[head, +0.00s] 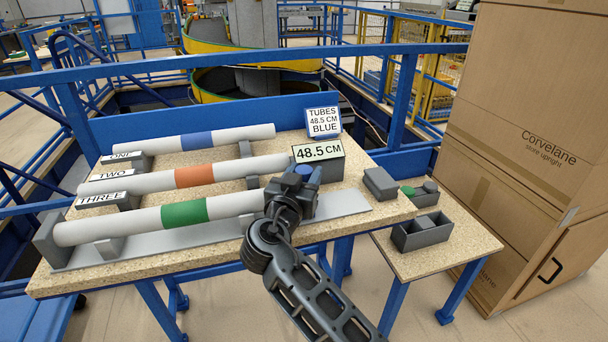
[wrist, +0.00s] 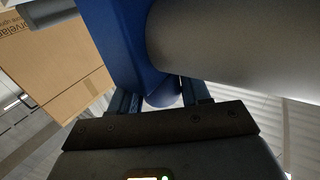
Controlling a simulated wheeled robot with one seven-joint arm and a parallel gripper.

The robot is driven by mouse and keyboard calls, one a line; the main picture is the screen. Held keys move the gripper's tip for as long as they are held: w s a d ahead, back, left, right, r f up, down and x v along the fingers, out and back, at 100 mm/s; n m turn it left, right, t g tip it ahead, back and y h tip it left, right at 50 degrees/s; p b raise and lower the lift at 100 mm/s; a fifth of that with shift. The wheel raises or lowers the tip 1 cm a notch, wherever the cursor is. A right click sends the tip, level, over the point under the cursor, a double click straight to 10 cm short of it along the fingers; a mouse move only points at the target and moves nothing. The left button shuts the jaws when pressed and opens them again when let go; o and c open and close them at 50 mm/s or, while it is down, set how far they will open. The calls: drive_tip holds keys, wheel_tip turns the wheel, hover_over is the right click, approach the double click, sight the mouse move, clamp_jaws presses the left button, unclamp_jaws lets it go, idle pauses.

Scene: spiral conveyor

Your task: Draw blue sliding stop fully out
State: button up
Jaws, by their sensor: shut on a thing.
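The blue sliding stop (head: 305,170) is mostly hidden behind my gripper (head: 292,192) in the head view, at the right end of tube THREE (head: 150,224). In the wrist view the stop's blue plate (wrist: 112,42) stands upright, and its round blue knob (wrist: 163,94) is between the fingers of my gripper (wrist: 160,97), which is shut on it. The tube's grey end (wrist: 240,45) is close beside the plate; I cannot tell whether they touch. The tube has a green band and lies along a grey rail (head: 344,204), which runs on to the right past my gripper.
Tubes TWO (head: 140,183), orange-banded, and ONE (head: 160,145), blue-banded, lie behind. A 48.5 CM display (head: 319,153) and a TUBES 48.5 CM BLUE sign (head: 323,122) stand behind my gripper. Grey bins (head: 421,232) and a tall cardboard box (head: 530,110) are at right.

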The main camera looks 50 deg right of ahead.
clamp_jaws()
drive_tip(key=s+d+b, duration=0.3)
drive_tip(key=d, duration=0.1)
drive_tip(key=shift+d+f, duration=0.1)
drive_tip(key=shift+f, duration=0.1)
drive_tip(key=shift+s+d+r, duration=0.15)
drive_tip(key=shift+s+d, duration=0.05)
drive_tip(key=shift+d, duration=0.15)
drive_tip(key=o, duration=0.9)
unclamp_jaws()
drive_tip(key=shift+d, duration=0.1)
